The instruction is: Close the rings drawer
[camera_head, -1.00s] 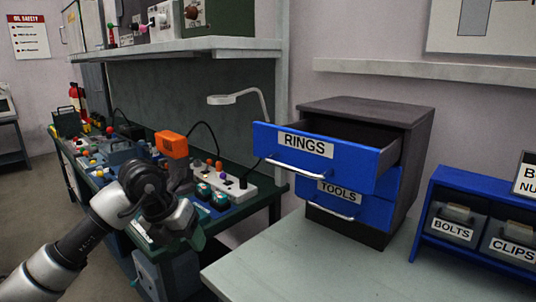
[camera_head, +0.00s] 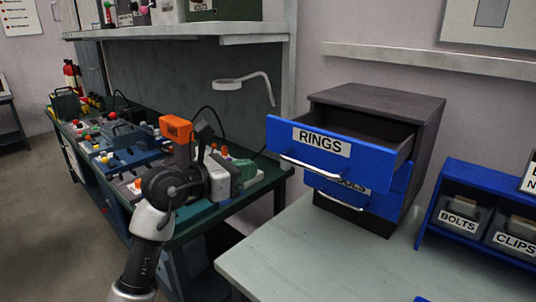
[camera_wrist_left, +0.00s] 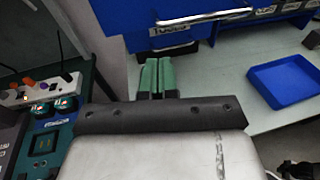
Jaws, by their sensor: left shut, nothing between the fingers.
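The blue rings drawer (camera_head: 370,158), with its RINGS label and silver handle, stands pulled out from the dark cabinet (camera_head: 375,98). Its open top shows a dark inside. My left gripper (camera_wrist_left: 158,74) is shut and empty in the left wrist view, its green fingers side by side below the blue drawer fronts. In the head view my left arm is at lower left, left of the drawer and apart from it; the wrist mostly hides the fingers. My right gripper is not in view.
The tools drawer (camera_head: 382,204) sits below, its label partly covered by the upper handle. A blue bin rack (camera_head: 428,212) is at right. A cluttered green bench stands at left.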

